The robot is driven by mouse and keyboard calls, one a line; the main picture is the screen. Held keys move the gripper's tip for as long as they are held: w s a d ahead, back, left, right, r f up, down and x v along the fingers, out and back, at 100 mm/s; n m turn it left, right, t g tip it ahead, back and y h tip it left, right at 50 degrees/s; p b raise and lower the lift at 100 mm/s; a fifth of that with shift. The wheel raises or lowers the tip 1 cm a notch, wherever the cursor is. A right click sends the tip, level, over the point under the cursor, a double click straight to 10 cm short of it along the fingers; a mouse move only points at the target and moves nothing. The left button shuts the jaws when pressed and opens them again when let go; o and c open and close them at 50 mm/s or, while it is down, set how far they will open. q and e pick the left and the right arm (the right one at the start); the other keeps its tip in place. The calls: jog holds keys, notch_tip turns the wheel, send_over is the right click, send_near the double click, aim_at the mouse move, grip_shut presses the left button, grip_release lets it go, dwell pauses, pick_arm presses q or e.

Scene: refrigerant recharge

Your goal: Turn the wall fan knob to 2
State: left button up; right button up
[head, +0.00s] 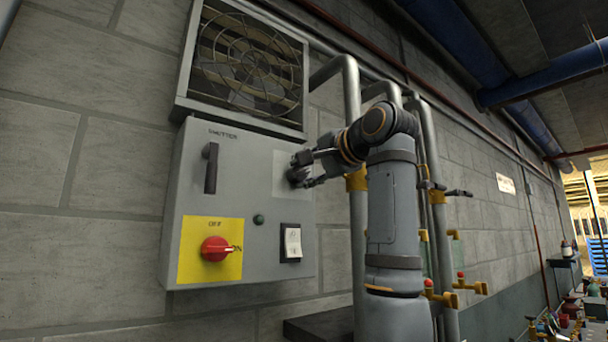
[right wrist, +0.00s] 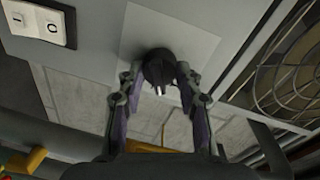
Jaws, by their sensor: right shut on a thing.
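The fan knob is a round black knob (right wrist: 158,68) on a pale square plate (right wrist: 190,30) in the right wrist view. A light pointer mark shows on it, but I cannot read which number it points at. In the head view the knob is mostly hidden behind my right gripper (head: 301,168), at the right side of the grey control box (head: 225,155). My right gripper (right wrist: 158,82) is shut on the knob, with one finger on each side of it. My left gripper is not in view.
The wall fan (head: 245,65) sits above the box. The box carries a black shutter handle (head: 210,168), a red rotary switch (head: 215,249) on a yellow plate, a green button (head: 258,219) and a white rocker switch (head: 292,243). Grey pipes (head: 354,120) stand close on the right.

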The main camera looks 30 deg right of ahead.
jog(key=shift+m, duration=1.3)
jog(key=o, duration=1.1)
jog(key=shift+o, duration=0.2)
jog(key=shift+d, duration=0.1)
jog(key=shift+s, duration=0.15)
jog(key=s+d, duration=0.1)
jog(key=s, duration=1)
jog(key=shift+s+d+r, duration=0.2)
jog(key=shift+s+r, duration=0.15)
jog(key=shift+r, duration=0.05)
